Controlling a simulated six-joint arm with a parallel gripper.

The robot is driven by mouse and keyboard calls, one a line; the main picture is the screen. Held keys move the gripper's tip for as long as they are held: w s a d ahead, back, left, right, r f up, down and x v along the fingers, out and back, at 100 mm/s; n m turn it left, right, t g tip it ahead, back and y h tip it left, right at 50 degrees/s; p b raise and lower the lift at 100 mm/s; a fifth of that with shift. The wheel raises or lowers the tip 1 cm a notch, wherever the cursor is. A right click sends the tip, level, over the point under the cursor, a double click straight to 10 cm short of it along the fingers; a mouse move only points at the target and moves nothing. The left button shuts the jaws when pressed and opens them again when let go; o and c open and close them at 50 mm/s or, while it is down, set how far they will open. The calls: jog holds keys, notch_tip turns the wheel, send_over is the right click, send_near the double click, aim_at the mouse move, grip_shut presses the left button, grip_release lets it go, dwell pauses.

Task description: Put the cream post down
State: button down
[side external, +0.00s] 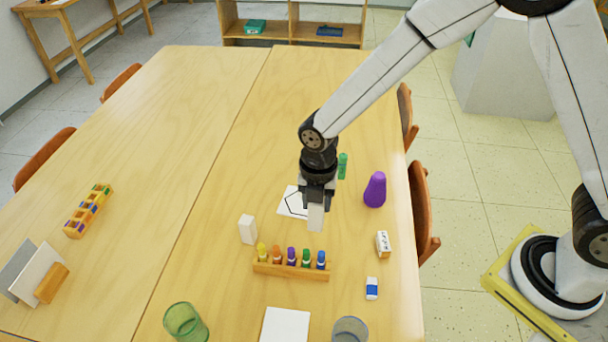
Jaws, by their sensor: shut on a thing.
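My gripper (317,200) is shut on a cream post (316,218) that points downward, near upright, from the jaws. The post's upper part is hidden between the fingers. From this one view I cannot tell for sure whether its lower end touches the table (215,200) or hangs a little above it. A similar cream block (247,229) stands upright on the table to the left of my gripper. A white sheet with a dark outline (291,204) lies just behind and left of the post, partly covered by my gripper.
A wooden rack (290,271) with several coloured bottles stands in front of the post. A purple cone (375,190), a small green object (342,166), a white dotted block (383,244) and an eraser (372,288) are nearby. Green (186,322) and grey (350,331) cups stand in front.

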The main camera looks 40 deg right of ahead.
jog(key=d, duration=0.8)
jog(key=shift+w+d+r+n, duration=0.15)
jog(key=shift+d+n, duration=0.15)
jog(key=shift+d, duration=0.05)
jog(key=shift+w, duration=0.1)
jog(key=w+a+f, duration=0.2)
jog(key=w+f, duration=0.7)
jog(key=w, duration=0.4)
jog(key=shift+f, duration=0.15)
jog(key=shift+w+f, duration=0.2)
jog(key=shift+f, duration=0.75)
jog(key=shift+w+f, duration=0.15)
jog(key=shift+f, duration=0.75)
